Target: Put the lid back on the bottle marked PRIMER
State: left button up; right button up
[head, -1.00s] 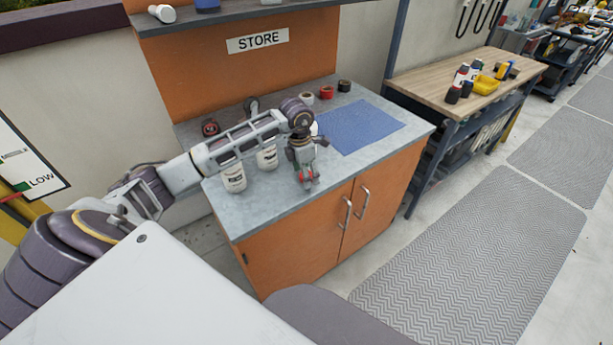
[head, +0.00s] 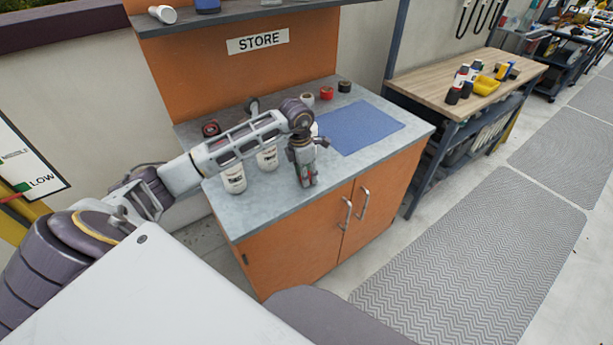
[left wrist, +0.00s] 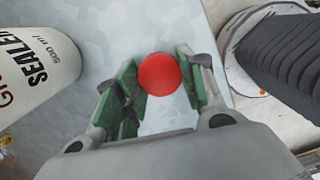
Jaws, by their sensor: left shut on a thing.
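My left gripper (head: 307,182) points down over the front part of the grey counter. In the left wrist view its green-padded fingers (left wrist: 160,85) are shut on a round red lid (left wrist: 160,74). I cannot tell whether the lid still touches the counter. Two white bottles stand upright to the left of the gripper, a nearer one (head: 233,180) and a farther one (head: 267,159); their labels are too small to read there. The left wrist view shows a white bottle marked SEALER (left wrist: 30,65) left of the fingers. I cannot read PRIMER anywhere. My right gripper is not in view.
The counter (head: 265,200) tops an orange cabinet (head: 300,240). A blue mat (head: 362,127) lies at its right. Several rolls, one red (head: 326,93), stand along the back. The counter's front edge is close to the gripper.

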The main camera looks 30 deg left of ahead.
pick_arm(q)
jog(key=shift+r, duration=0.1)
notch_tip(320, 180, up, 10)
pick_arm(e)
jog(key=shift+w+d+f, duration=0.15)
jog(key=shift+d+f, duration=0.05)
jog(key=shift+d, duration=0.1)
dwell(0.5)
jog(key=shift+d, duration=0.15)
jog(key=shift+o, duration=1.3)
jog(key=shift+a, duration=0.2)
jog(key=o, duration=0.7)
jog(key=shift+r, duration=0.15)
pick_arm(q)
jog(key=shift+r, duration=0.25)
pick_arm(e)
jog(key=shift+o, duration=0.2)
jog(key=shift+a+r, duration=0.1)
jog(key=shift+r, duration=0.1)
